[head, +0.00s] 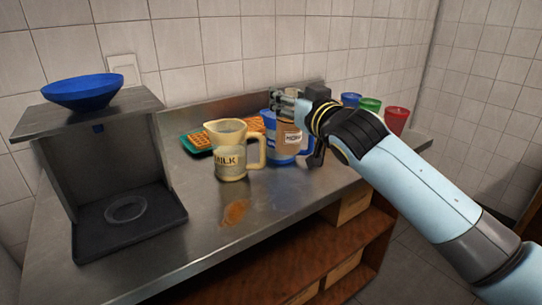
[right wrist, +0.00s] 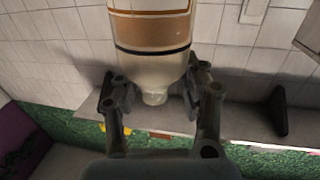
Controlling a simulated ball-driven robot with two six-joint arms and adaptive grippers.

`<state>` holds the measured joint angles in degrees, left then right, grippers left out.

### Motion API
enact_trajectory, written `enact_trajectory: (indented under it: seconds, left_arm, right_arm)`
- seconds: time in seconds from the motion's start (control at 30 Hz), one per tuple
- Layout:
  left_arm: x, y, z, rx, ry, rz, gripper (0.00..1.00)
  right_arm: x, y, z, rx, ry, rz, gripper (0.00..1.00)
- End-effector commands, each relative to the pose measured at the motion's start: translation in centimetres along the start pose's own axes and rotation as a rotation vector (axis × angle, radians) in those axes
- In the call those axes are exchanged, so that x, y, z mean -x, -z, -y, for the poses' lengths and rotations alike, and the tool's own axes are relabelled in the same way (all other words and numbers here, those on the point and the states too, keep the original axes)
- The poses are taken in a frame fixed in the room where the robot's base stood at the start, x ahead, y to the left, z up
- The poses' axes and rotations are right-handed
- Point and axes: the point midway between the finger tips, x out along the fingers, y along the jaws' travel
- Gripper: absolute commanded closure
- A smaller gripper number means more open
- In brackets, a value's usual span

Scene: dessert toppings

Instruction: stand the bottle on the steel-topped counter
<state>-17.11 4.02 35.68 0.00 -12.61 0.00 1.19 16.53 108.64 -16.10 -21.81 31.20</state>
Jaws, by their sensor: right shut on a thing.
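The bottle (right wrist: 150,40) is cream with an orange-brown band and a black line. In the right wrist view its narrow end lies between my right gripper's fingers (right wrist: 155,97), which are shut on it. In the head view my right gripper (head: 287,103) is above the blue jug (head: 272,152). A brown, labelled part (head: 290,135) below the fingers seems to be the bottle, overlapping the jug. Its base is hard to make out, so I cannot tell if it touches anything. The steel-topped counter (head: 195,235) runs below. My left gripper is not in view.
A cream milk jug (head: 229,165) stands left of the blue jug, before a green tray (head: 196,142) of waffles. Blue, green and red cups (head: 396,120) stand at right. A dark stand (head: 130,232) with a blue bowl (head: 83,92) on top is left. The front counter is clear except a brown stain.

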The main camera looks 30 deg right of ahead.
Motion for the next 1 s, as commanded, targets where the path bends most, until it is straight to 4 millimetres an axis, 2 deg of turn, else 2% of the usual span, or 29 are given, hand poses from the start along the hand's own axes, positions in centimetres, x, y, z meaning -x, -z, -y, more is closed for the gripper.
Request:
enact_trajectory:
  seconds: [0.2,0.4,0.6,0.87,0.9,1.0]
  left_arm:
    - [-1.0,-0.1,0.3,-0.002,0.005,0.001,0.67]
    - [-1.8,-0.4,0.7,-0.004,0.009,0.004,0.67]
    - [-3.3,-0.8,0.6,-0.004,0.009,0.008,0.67]
    - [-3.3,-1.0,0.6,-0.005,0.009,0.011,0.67]
    - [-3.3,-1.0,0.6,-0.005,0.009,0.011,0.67]
    - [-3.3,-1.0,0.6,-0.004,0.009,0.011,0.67]
  right_arm:
    - [-0.3,-4.1,-0.2,0.001,-0.016,0.004,1.0]
    - [-0.3,-6.4,-0.2,0.001,-0.014,0.001,1.0]
    - [-0.3,-9.4,-0.1,0.002,-0.014,0.003,1.0]
    - [-0.3,-9.7,-0.1,0.001,-0.013,0.002,1.0]
    - [-0.2,-9.8,-0.2,0.0,-0.014,0.005,0.55]
    - [-0.2,-9.8,-0.2,0.0,-0.014,0.005,0.42]
